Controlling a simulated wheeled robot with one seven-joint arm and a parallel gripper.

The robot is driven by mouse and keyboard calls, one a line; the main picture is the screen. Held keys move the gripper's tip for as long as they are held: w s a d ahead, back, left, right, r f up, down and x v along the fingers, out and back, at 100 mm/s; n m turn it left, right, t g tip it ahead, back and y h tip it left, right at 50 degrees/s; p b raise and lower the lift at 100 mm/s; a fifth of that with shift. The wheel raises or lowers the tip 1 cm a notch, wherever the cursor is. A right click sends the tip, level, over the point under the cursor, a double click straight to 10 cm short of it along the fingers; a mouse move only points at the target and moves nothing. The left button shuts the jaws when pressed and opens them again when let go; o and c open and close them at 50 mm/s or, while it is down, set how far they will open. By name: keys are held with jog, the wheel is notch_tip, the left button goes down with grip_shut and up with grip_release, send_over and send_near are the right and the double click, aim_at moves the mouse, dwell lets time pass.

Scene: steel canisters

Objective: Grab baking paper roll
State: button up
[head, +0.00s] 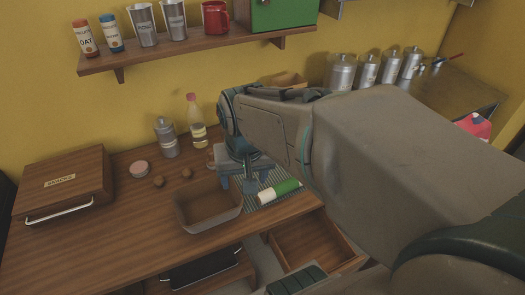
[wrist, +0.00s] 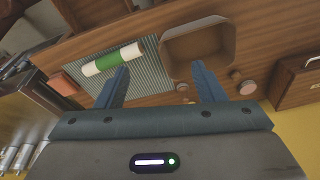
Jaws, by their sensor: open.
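The baking paper roll (head: 279,191) is a white cylinder with a green band, lying on a striped grey mat (head: 262,203) on the wooden counter. It also shows in the wrist view (wrist: 113,55), above the left finger and apart from it. My gripper (head: 237,186) is open and empty, above the counter just left of the roll in the head view. In the wrist view my gripper (wrist: 162,82) has its two blue fingers spread wide, with the mat and a bin edge beyond them. My arm covers the counter to the right of the roll.
An open brown bin (head: 208,211) stands close to the roll, left of it in the head view. A bottle (head: 196,125), a grey canister (head: 166,138) and small round items stand further back. A snack box (head: 66,182) is at the left. An open drawer (head: 312,240) juts out below.

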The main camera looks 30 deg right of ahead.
jog(key=w+d+f+m+g+b, duration=0.1)
jog(key=w+d+f+m+b, duration=0.2)
jog(key=w+d+f+m, duration=0.35)
jog(key=m+g+b, duration=0.1)
jog(key=m+b, duration=0.2)
jog(key=m, duration=0.5)
send_near(285, 184)
jog(key=f, duration=0.4)
jog(key=shift+d+f, duration=0.3)
jog(key=shift+d, duration=0.05)
jog(key=shift+w+a+f+b, duration=0.1)
jog(key=shift+f+b, duration=0.1)
jog(key=shift+f, duration=1.3)
jog(key=shift+w+a+f+b, duration=0.1)
jog(key=shift+f+b, duration=0.1)
jog(key=shift+f, duration=1.35)
jog(key=c, duration=1.1)
